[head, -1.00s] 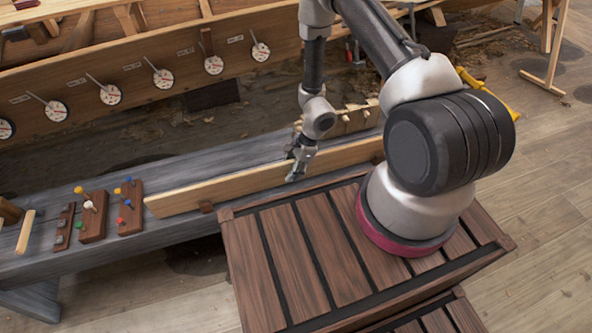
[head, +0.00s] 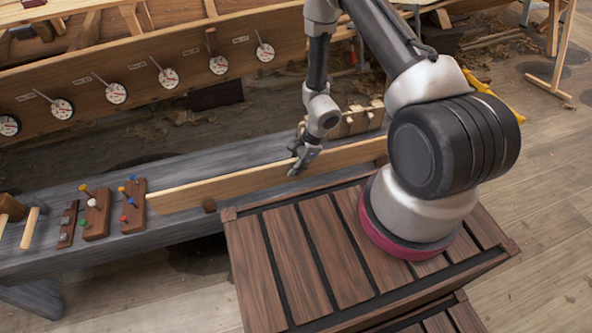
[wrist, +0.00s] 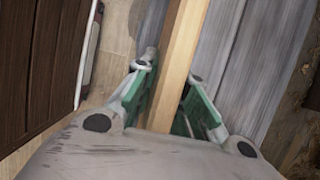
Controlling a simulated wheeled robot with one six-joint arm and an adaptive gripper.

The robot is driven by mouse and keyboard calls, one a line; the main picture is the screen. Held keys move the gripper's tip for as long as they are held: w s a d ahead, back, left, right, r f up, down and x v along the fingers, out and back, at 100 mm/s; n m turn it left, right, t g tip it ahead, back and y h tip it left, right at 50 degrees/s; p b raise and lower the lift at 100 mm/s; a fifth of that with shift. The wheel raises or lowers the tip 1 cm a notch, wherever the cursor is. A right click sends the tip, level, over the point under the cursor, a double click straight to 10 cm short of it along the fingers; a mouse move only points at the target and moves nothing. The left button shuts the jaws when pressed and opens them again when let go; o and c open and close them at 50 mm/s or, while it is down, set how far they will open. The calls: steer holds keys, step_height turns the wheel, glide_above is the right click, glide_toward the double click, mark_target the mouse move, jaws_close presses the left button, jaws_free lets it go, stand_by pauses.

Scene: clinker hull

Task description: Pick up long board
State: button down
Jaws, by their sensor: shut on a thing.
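The long board (head: 225,186) is a pale wooden plank standing on its narrow edge along the grey bench (head: 185,230). Its right end passes behind my arm in the head view. My gripper (head: 300,166) is shut on the board, right of its middle as seen. In the wrist view the board (wrist: 184,50) runs between the green-padded fingers of my gripper (wrist: 170,105).
Dark racks with coloured pegs (head: 132,206) and a mallet (head: 29,229) lie on the bench to the left. A slatted brown crate (head: 262,265) stands in front. A plank with several dials (head: 168,78) runs behind.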

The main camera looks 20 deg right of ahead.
step_height(320, 180, up, 34)
stand_by(0.8)
